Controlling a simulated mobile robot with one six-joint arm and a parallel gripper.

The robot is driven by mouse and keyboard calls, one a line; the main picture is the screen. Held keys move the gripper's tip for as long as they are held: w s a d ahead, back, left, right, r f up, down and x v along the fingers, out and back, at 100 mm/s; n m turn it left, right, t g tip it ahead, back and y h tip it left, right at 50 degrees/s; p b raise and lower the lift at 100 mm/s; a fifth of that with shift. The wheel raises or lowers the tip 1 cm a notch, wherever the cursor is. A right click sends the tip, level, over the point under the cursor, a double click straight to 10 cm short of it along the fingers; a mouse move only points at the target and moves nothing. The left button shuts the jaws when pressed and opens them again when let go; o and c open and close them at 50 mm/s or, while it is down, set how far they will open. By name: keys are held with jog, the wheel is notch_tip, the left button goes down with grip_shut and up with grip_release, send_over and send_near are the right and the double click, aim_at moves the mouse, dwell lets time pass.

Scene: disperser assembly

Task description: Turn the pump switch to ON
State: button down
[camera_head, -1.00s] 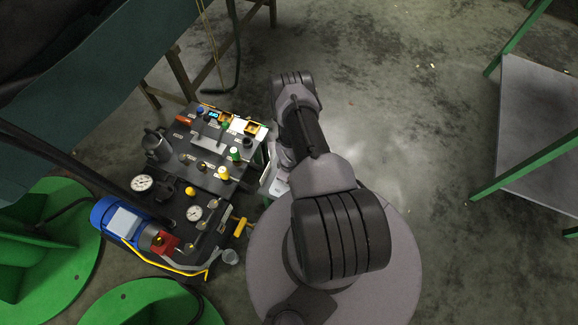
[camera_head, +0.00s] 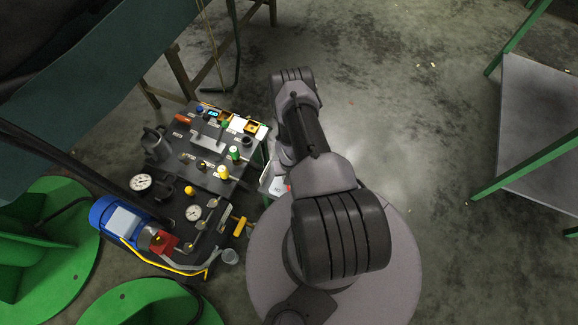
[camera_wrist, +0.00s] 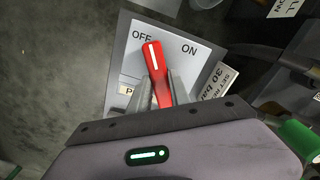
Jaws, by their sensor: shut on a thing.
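The pump switch is a red lever (camera_wrist: 155,68) with a white line, on a grey panel (camera_wrist: 125,60) marked OFF and ON in the wrist view. Its tip points up and leans a little left, nearer the OFF label (camera_wrist: 142,36) than the ON label (camera_wrist: 189,49). My gripper (camera_wrist: 164,90) is shut on the red lever, one finger on each side of it. The lever's lower end is hidden by my gripper. In the camera_head view the panel (camera_head: 270,184) shows beside the black unit, and my arm hides my gripper.
The black unit (camera_head: 205,138) carries several knobs, gauges (camera_head: 141,182) and a blue motor (camera_head: 118,218), left of my arm. A yellow handle (camera_head: 240,226) stands near its right edge. Open floor (camera_head: 420,130) lies to the right, before a grey-topped table (camera_head: 540,130).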

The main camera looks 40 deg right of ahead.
jog(key=m, duration=0.3)
jog(key=shift+p, duration=0.4)
jog(key=shift+m+p, duration=0.55)
jog(key=shift+m, duration=1.15)
jog(key=c, duration=1.2)
grip_release()
notch_tip(320, 180, up, 17)
jog(key=p, duration=0.9)
jog(key=shift+r, duration=0.2)
